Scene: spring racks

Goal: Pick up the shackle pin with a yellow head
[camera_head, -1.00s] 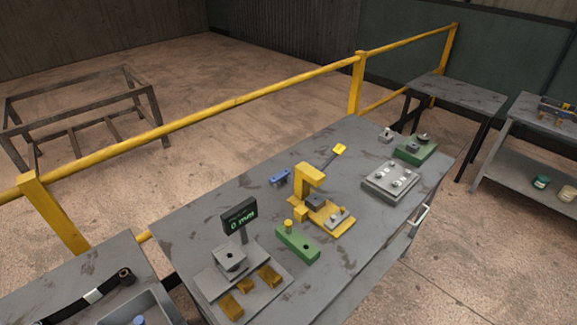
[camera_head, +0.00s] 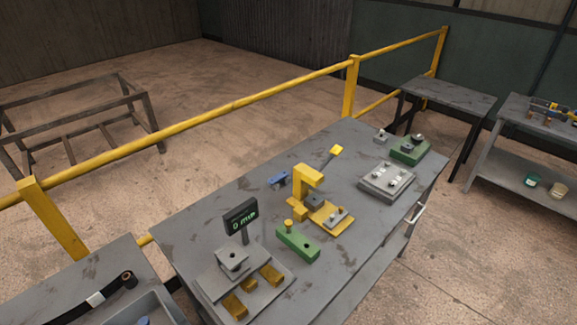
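A small pin with a yellow head (camera_head: 289,223) stands upright at the back left end of a green block (camera_head: 302,245) on the middle bench; it looks like the shackle pin, but its shaft is hidden. The green block has a dark hole in its top. Neither of my grippers shows in the head view.
The grey bench (camera_head: 340,265) also bears a yellow press (camera_head: 308,182) with a lever, a display reading 0 mm (camera_head: 240,217), a blue part (camera_head: 279,179), a grey plate (camera_head: 386,182) and another green block (camera_head: 411,152). A yellow railing (camera_head: 240,103) runs behind.

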